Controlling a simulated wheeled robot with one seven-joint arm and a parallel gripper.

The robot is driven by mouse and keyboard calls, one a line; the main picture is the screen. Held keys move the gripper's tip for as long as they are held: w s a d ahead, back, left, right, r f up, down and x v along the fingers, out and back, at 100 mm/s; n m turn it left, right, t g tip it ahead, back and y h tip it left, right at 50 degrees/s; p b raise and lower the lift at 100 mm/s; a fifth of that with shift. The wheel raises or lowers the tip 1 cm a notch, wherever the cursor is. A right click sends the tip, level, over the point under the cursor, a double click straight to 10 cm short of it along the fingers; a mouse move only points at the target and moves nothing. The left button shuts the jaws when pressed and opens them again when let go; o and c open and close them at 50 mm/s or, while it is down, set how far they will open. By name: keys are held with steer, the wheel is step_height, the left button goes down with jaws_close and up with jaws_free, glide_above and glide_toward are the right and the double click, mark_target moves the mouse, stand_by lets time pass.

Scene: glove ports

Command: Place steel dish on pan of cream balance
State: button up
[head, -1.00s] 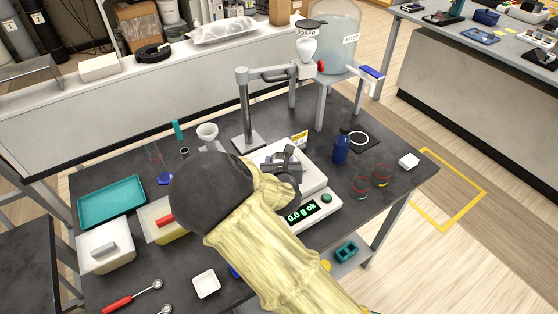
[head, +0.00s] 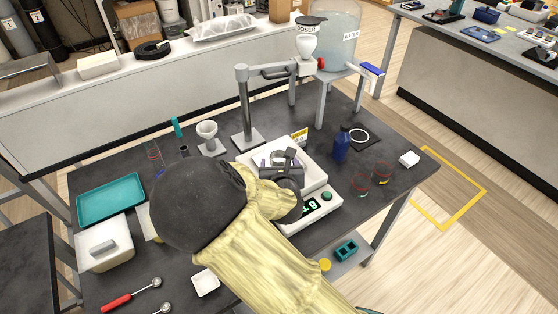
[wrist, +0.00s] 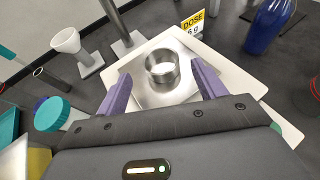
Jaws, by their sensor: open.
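The steel dish (wrist: 162,68) is a short, open-topped ring-like cup. It sits upright on the square steel pan (wrist: 152,98) of the cream balance (wrist: 250,82), near the pan's middle in the wrist view. It also shows in the head view (head: 279,158), partly behind my gripper. My gripper (wrist: 162,72) is open, with one purple finger on each side of the dish and a visible gap to both. The balance (head: 322,205) has a lit green display, partly hidden by my arm, and a green button.
A dosing stand (head: 244,110) with a yellow dose card (head: 300,137) is behind the balance. A blue bottle (head: 341,146) stands to its right and a white funnel (head: 207,131) to its left. A teal tray (head: 110,199) and lidded white box (head: 104,242) are at the left.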

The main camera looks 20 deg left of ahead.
steer(key=v, duration=0.8)
stand_by(0.5)
steer(key=d+f+m+h, duration=0.1)
steer(key=d+m, duration=0.1)
steer(key=m, duration=0.1)
steer(key=w+d+f+m+g+h, duration=0.1)
steer(key=d+m, duration=0.2)
steer(key=w+d+f+m+g+h, duration=0.1)
steer(key=d+m, duration=0.1)
steer(key=d, duration=0.1)
steer(key=shift+d+f+m, duration=0.1)
steer(key=shift+f+m, duration=0.15)
steer(key=shift+m, duration=0.15)
steer(key=s+d+r+m+g+h, duration=0.1)
steer(key=s+d+m+g, duration=0.3)
steer(key=d+m, duration=0.6)
steer(key=s+d+r+m+g, duration=0.3)
steer(key=s+d+m, duration=0.4)
steer(key=m, duration=1.4)
steer(key=d+g, duration=0.1)
steer(key=d, duration=0.3)
steer(key=shift+d+r+h, duration=0.15)
steer(key=shift+d+h, duration=0.1)
steer(key=shift+h, duration=0.15)
